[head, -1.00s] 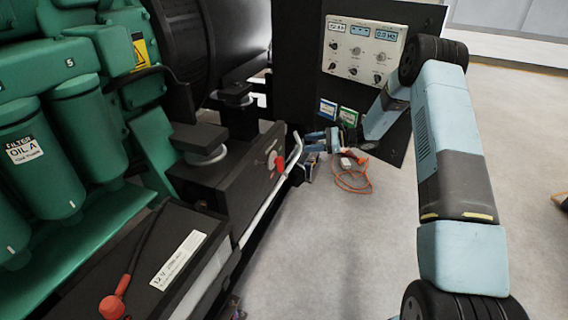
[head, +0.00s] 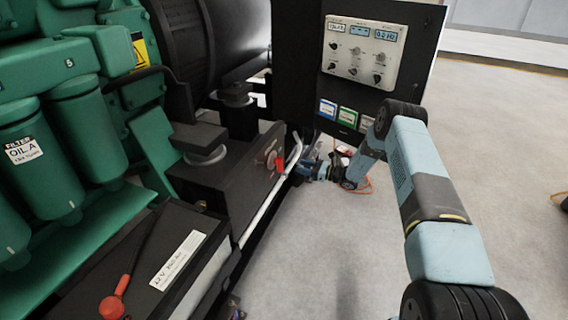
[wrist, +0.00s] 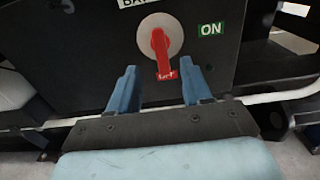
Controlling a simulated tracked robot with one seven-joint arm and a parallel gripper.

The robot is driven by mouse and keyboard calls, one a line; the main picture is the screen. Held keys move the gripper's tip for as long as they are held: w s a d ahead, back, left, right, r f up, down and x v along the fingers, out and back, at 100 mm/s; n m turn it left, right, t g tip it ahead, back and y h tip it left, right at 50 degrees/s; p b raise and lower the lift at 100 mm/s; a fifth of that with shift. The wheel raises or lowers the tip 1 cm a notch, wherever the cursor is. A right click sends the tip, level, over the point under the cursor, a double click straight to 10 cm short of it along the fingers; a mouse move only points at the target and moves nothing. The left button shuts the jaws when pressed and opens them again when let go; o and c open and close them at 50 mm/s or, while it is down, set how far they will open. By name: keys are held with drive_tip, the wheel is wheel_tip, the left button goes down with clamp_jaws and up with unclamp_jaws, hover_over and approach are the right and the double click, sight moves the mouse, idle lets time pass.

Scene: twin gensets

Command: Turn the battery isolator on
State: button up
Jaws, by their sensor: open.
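The battery isolator has a red handle (wrist: 160,50) on a round pale plate (wrist: 143,40), fixed to a black box face. In the wrist view the handle points down, slightly right, towards a red label, partly legible as OFF. A green ON label (wrist: 211,29) is to the right of the plate. My gripper (wrist: 158,82) is open, with its two blue fingers below and either side of the handle's lower end, not closed on it. In the head view the red handle (head: 280,165) shows on the black box, and my gripper (head: 305,168) is just right of it.
A pale rail (wrist: 70,120) runs across below the isolator, close to my fingers. The control panel (head: 360,52) stands behind my arm. A battery (head: 150,262) with a red terminal cap is at the front left. Clear floor (head: 330,260) lies to the right.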

sight(279, 164)
drive_tip(key=x, duration=0.9)
drive_tip(key=shift+a, duration=0.35)
drive_tip(key=shift+w, duration=0.1)
clamp_jaws()
